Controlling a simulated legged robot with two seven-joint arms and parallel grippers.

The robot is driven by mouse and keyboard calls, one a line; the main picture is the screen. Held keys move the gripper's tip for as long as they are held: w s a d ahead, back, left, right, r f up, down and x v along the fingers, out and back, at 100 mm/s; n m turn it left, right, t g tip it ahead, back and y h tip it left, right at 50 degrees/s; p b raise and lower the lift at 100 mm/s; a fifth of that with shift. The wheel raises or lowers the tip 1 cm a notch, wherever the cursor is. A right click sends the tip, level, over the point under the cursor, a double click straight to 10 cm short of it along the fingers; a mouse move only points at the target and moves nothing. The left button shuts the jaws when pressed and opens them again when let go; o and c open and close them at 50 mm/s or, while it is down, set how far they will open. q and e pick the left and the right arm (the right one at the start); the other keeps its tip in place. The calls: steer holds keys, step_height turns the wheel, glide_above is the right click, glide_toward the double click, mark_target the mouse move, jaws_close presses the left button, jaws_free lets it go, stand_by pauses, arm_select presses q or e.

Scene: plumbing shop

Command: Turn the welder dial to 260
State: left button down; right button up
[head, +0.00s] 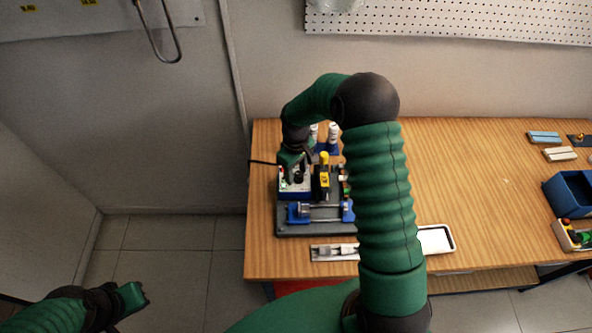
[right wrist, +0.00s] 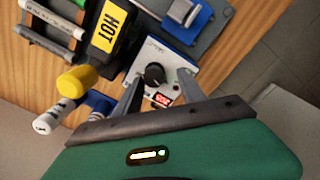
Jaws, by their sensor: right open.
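The welder (head: 291,187) is a small white and blue box at the left of the wooden table. In the right wrist view its pale front panel (right wrist: 176,62) carries a round black dial (right wrist: 155,74) and a small lit red display (right wrist: 162,100), whose digits I cannot read. My right gripper (right wrist: 159,80) is open, with one finger on each side of the dial; I cannot tell whether they touch it. In the head view the right gripper (head: 291,158) is over the welder and partly hides it. My left gripper (head: 134,297) is low at the left, away from the table.
A black and yellow HOT block (right wrist: 112,30) stands close beside the welder. A yellow-capped item (right wrist: 82,79) and white-capped bottles (right wrist: 55,117) are near the fingers. A blue clamp fixture (head: 300,212), a metal piece (head: 334,252) and a white tray (head: 436,239) lie in front. The table's right middle is clear.

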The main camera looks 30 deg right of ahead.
steer(key=shift+d+f, duration=0.1)
steer(key=shift+f, duration=0.25)
steer(key=shift+d, duration=0.2)
steer(key=shift+s+d, duration=0.2)
steer(key=shift+d, duration=0.35)
steer(key=shift+c, duration=2.6)
steer(key=shift+w+a, duration=0.15)
steer(key=shift+a, duration=0.35)
jaws_close()
arm_select(q)
steer(key=shift+s+d+r, duration=0.15)
steer(key=shift+d+r, duration=0.05)
steer(key=shift+d, duration=0.45)
arm_select(e)
steer(key=shift+d, duration=0.25)
